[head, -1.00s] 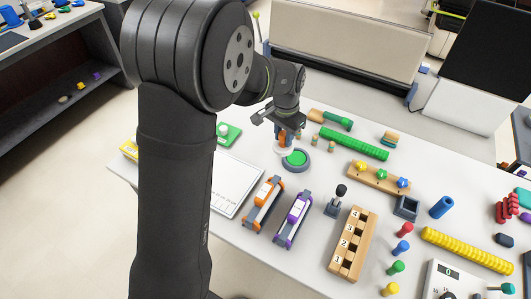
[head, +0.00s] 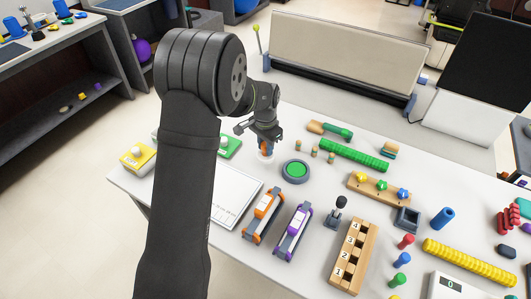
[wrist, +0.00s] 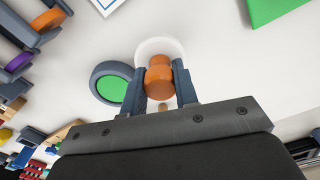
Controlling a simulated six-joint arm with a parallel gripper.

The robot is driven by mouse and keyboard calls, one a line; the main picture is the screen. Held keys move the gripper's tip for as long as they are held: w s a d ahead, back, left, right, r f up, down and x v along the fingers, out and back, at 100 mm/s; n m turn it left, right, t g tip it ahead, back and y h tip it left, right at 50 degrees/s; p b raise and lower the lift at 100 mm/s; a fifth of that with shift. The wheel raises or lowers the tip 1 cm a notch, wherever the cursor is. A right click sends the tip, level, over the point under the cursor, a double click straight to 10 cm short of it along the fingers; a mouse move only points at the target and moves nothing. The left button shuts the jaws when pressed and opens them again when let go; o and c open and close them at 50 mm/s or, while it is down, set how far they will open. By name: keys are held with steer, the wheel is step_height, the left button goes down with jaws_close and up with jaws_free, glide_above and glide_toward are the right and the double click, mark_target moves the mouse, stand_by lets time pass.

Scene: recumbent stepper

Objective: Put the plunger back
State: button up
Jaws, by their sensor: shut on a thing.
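The plunger has an orange knobbed handle (wrist: 159,78) and a pale, see-through round foot (wrist: 160,46). My gripper (wrist: 160,88) is shut on the orange handle, one finger on each side. In the head view my gripper (head: 265,140) holds the plunger (head: 265,154) low over the table; I cannot tell whether its foot touches the surface. A dark grey ring with a green round face (head: 295,171) lies just right of the plunger. In the wrist view this ring (wrist: 112,88) is left of the plunger, partly hidden by a finger.
A green block (head: 229,146) lies to the left and a yellow box (head: 138,157) farther left. Small wooden pegs (head: 315,150) and a ribbed green bar (head: 353,155) lie to the right. An orange-framed piece (head: 263,215) and a purple-framed piece (head: 293,231) lie nearer.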

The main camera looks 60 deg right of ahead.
mark_target(265, 144)
steer(key=shift+f, duration=1.75)
steer(key=shift+f, duration=0.1)
steer(key=o, duration=0.9)
step_height(265, 144, up, 12)
steer(key=shift+r, duration=0.15)
step_height(265, 144, down, 12)
steer(key=shift+r, duration=1.75)
